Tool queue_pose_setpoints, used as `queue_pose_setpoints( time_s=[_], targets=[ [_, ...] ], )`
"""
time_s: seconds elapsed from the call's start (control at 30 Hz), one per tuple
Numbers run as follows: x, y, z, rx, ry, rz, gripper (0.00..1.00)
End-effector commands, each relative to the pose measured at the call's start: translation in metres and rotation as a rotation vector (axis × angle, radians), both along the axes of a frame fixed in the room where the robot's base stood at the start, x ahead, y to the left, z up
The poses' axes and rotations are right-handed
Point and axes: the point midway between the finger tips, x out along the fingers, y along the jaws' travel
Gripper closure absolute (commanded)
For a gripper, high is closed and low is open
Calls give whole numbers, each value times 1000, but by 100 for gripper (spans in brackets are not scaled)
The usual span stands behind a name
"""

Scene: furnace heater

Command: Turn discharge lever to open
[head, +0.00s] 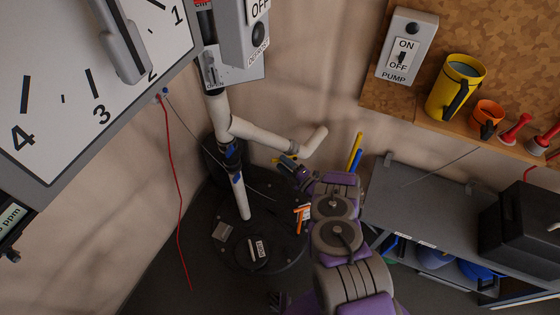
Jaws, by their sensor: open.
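My gripper (287,165) is at the end of my purple and grey arm, small in the picture and just below the bent white pipe (265,135). Its jaws are open. A small yellow piece (279,159), possibly the discharge lever, shows right at the fingertips. I cannot tell whether they touch it, and my gripper partly hides this spot. The white pipe joins an upright pipe with blue fittings (231,155). No label naming the discharge lever can be read.
A dark round tank top (260,270) with a small labelled plate lies below. A large dial (80,80) fills the upper left, with a red wire (173,190) hanging below it. A PUMP switch box (407,47), a yellow mug (455,87) and a grey shelf (425,205) are at right.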

Motion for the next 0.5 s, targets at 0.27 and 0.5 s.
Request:
queue_pose_setpoints(
  time_s=[0.27, 0.5],
  targets=[
    [15, 18, 2, 2, -2, 2, 53],
    [17, 19, 3, 1, -1, 1, 53]
  ],
)
